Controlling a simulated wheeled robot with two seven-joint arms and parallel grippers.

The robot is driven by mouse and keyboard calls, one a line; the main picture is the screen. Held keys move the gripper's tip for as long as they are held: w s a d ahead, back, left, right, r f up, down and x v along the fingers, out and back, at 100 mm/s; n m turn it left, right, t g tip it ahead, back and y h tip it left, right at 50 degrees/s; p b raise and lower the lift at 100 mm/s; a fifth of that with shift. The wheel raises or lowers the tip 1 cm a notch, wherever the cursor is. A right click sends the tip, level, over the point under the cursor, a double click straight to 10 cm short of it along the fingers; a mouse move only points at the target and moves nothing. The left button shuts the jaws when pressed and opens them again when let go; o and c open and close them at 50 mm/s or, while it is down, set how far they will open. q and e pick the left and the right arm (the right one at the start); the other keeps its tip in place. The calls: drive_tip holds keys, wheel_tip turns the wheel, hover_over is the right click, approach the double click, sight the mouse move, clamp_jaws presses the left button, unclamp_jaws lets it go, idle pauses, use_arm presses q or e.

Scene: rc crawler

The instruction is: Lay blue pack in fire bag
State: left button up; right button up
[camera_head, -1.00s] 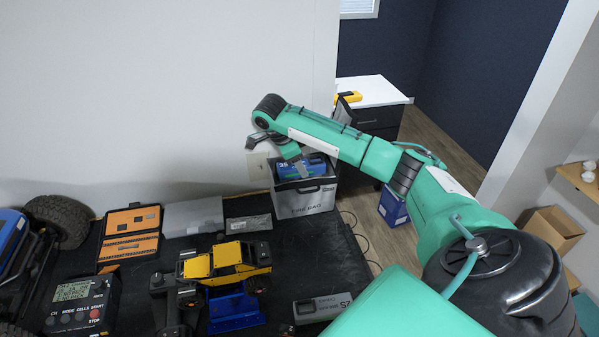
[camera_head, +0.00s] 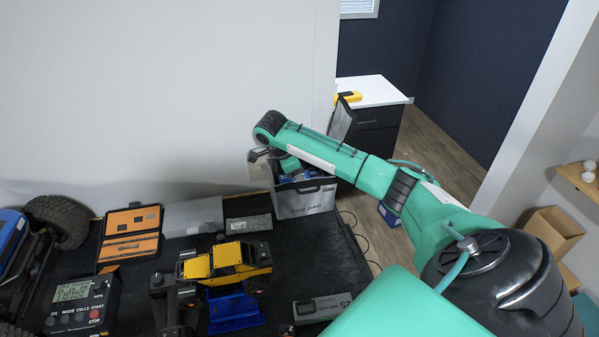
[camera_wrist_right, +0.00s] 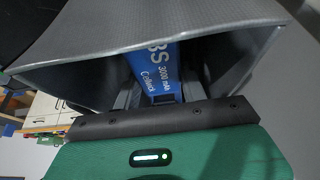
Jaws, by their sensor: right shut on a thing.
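The grey fire bag (camera_head: 306,203) stands open at the back right corner of the black table, its lid (camera_head: 341,118) raised. In the right wrist view the bag's wall (camera_wrist_right: 70,58) surrounds the fingers. The blue pack (camera_wrist_right: 160,72), marked 3S 3000 mAh, is inside the bag's opening between the jaws of my right gripper (camera_wrist_right: 155,97), which is shut on it. In the head view my arm mostly covers the pack and the fingertips. Whether the pack touches the bag's floor I cannot tell. My left gripper is not in view.
A yellow crawler (camera_head: 228,262) on a blue stand (camera_head: 232,309), a charger (camera_head: 82,307), an orange case (camera_head: 130,235) and a grey pack (camera_head: 322,307) are on the table. A wall runs behind. The floor lies beyond the right edge.

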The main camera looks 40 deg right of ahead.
drive_tip(key=o, duration=1.2)
drive_tip(key=shift+r, duration=0.1)
drive_tip(key=shift+r, duration=0.1)
drive_tip(key=shift+r, duration=0.3)
drive_tip(key=shift+v, duration=6.15)
